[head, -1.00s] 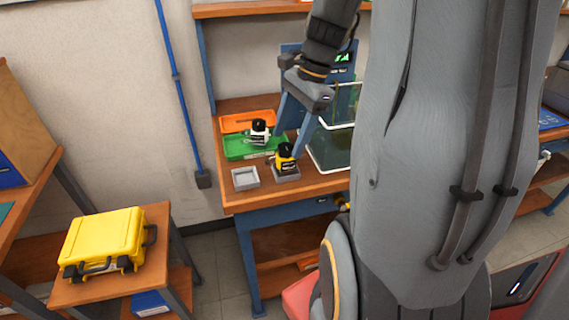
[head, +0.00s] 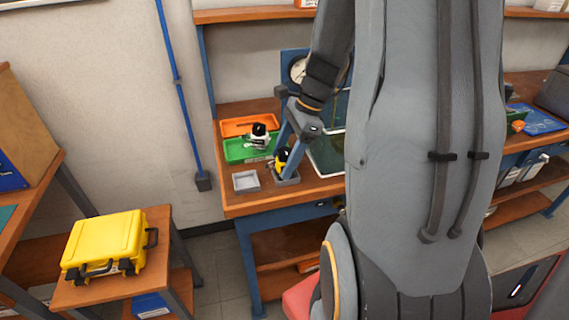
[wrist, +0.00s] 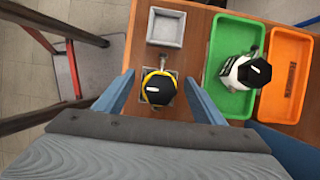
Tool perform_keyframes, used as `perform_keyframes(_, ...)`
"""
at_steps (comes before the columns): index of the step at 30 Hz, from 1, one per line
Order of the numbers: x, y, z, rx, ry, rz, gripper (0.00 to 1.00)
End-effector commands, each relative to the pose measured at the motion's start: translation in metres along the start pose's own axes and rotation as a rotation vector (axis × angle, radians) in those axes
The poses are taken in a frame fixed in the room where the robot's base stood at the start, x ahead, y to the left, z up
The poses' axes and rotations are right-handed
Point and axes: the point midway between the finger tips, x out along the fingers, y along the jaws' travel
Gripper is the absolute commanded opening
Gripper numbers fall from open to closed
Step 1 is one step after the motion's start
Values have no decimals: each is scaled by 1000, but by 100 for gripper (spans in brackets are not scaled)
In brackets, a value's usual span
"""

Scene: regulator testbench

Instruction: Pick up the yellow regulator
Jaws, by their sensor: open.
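The yellow regulator (head: 281,158) with a black knob stands upright in a grey square holder on the wooden bench. In the wrist view the yellow regulator (wrist: 158,88) shows from above, its black cap hiding most of the yellow body. My gripper (head: 285,155) is low at the regulator and partly covers it in the head view. In the wrist view my gripper (wrist: 157,90) is open, with one blue finger on each side of the regulator. A gap shows between each finger and the regulator.
An empty grey holder (wrist: 166,27) sits close by. A white regulator (wrist: 246,72) with a black knob stands in a green tray (wrist: 218,91), beside an orange tray (wrist: 281,106). A clear-walled box (head: 326,155) stands right of my gripper. A yellow case (head: 105,243) lies on a side table.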

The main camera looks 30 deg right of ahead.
Motion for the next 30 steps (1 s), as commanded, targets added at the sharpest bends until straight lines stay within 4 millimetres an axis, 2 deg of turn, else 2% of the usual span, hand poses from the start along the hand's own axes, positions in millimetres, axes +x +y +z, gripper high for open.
perform_keyframes(5, 0, 0, 0, 0, 0, 0, 62)
perform_keyframes(15, 0, 0, 0, -1, 0, 0, 4)
perform_keyframes(16, -1, 0, 0, -1, 0, -1, 2)
perform_keyframes(24, -3, -1, 1, -2, 0, -2, 2)
perform_keyframes(30, -26, -1, 10, -3, 1, -5, 2)
